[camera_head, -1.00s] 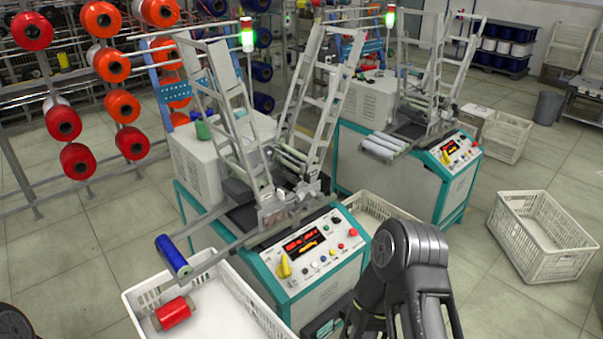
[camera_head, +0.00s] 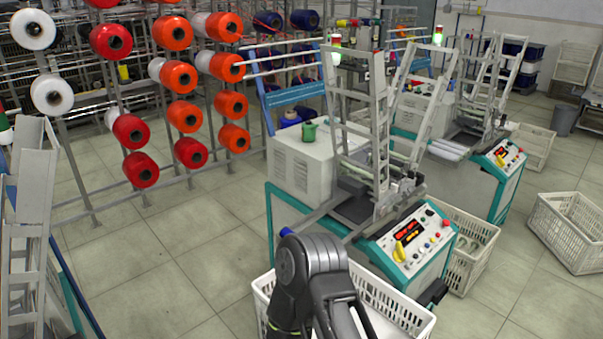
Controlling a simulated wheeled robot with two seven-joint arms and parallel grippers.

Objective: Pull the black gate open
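The winding machine (camera_head: 300,168) stands right of centre, with a teal frame and a sloped control panel (camera_head: 408,240). A dark part (camera_head: 352,208) sits at the foot of its upright grey frames, and another dark part (camera_head: 434,291) shows below the panel. I cannot tell whether either is the black gate. One of my arms (camera_head: 318,280) rises from the bottom edge in front of the machine and hides part of its lower front. Its gripper is not visible. My other gripper is also out of view.
A white crate (camera_head: 262,290) stands behind my arm, against the machine front. Another crate (camera_head: 572,230) is on the floor at right. A rack of orange, red and white spools (camera_head: 186,117) stands at left. A grey ladder-like frame (camera_head: 33,185) is at the left edge. The floor at left centre is clear.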

